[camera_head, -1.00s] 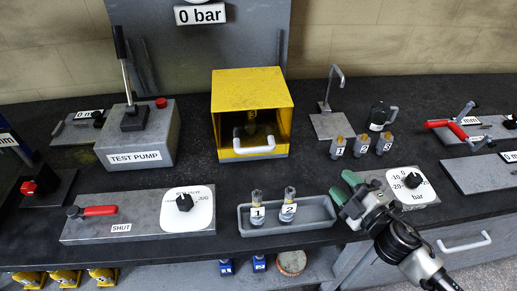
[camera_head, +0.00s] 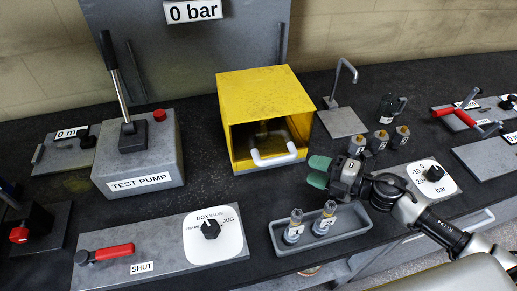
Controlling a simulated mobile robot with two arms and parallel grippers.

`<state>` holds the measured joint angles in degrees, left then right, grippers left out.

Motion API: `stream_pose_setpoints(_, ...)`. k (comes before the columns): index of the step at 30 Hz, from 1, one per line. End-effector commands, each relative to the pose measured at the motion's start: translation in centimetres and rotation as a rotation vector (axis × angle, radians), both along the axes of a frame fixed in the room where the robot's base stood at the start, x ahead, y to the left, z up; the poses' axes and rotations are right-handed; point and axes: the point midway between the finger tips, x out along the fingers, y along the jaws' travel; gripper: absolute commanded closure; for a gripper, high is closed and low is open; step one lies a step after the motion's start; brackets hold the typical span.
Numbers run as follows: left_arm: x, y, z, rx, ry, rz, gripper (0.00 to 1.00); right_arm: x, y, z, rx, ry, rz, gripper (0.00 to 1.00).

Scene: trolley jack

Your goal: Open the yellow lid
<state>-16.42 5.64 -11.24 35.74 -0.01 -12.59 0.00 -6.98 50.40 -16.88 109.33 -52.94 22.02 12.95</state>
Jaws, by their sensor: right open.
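A yellow box (camera_head: 262,95) stands in the middle of the bench. Its yellow top is flat, and its front shows a dark hollow framed in yellow. A white bar handle (camera_head: 274,159) sits low at the front. I cannot tell whether the lid is the top or a separate front panel. My right gripper (camera_head: 318,171) has green fingertips and is open and empty. It is to the right of the handle and a little nearer the viewer, apart from it. My left gripper is not in view.
A grey tray (camera_head: 282,241) with two small bottles lies below my right gripper. Several small grey fittings (camera_head: 380,139) and a bent spout (camera_head: 344,78) stand right of the box. The test pump (camera_head: 153,160) stands left. Bare bench lies left of the handle.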

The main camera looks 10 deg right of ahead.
Motion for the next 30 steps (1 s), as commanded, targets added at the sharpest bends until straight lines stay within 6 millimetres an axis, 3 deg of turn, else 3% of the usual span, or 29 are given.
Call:
stream_pose_setpoints(4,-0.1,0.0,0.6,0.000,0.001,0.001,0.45,0.8,0.7,0.1,0.002,-0.001,-0.004,0.54)
stream_pose_setpoints(13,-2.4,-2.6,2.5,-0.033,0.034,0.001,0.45,4.5,4.9,-0.6,0.005,-0.002,-0.002,0.54)
stream_pose_setpoints(21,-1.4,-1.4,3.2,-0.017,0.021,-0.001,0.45,6.8,7.4,-1.5,0.002,0.000,-0.003,0.54)
stream_pose_setpoints(30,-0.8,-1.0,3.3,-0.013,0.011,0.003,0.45,7.2,7.9,-1.7,0.001,0.000,-0.002,0.54)
